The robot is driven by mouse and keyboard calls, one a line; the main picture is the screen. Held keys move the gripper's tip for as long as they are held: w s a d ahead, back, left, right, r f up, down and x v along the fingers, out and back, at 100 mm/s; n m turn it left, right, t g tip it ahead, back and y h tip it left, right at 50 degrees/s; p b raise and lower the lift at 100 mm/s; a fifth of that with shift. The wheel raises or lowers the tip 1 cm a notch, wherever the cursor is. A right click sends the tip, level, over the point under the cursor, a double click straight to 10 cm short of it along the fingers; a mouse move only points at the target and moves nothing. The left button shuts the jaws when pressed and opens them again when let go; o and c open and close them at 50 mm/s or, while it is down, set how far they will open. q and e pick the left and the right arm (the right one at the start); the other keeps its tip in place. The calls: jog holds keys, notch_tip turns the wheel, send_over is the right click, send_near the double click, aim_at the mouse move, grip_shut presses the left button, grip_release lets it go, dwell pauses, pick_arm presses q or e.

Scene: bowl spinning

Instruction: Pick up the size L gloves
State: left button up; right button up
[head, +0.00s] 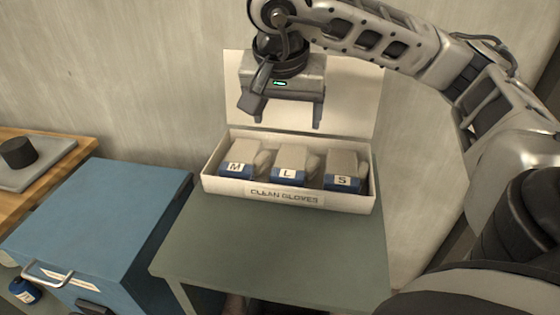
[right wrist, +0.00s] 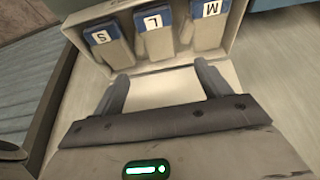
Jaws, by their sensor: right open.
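The size L gloves (head: 289,165) are a grey bundle with a blue band and a white L label. They lie in the middle of the white clean gloves box (head: 284,196), between the M gloves (head: 237,160) and the S gloves (head: 342,170). In the right wrist view the L gloves (right wrist: 157,38) appear upside down, beyond the fingertips. My right gripper (head: 287,118) is open and empty, above and behind the gloves, in front of the raised lid. Its fingers (right wrist: 162,85) also show in the right wrist view, apart from the gloves. My left gripper is not in view.
The box stands on a grey-green table (head: 280,250), whose front part is bare. Its raised white lid (head: 345,105) stands at the back near the wall. A blue cabinet (head: 100,215) stands to the left. A wooden surface holds a dark round object (head: 17,152) on a grey plate.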

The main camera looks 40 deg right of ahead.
jog(key=b, duration=0.1)
send_over(291, 161)
jog(key=s+a, duration=0.1)
notch_tip(291, 161, down, 9)
jog(key=shift+a+r, duration=0.15)
jog(key=shift+r, duration=0.05)
jog(key=x, duration=0.6)
jog(key=shift+p, duration=0.3)
jog(key=shift+f+b, duration=0.3)
jog(key=shift+b, duration=0.05)
jog(key=c, duration=1.1)
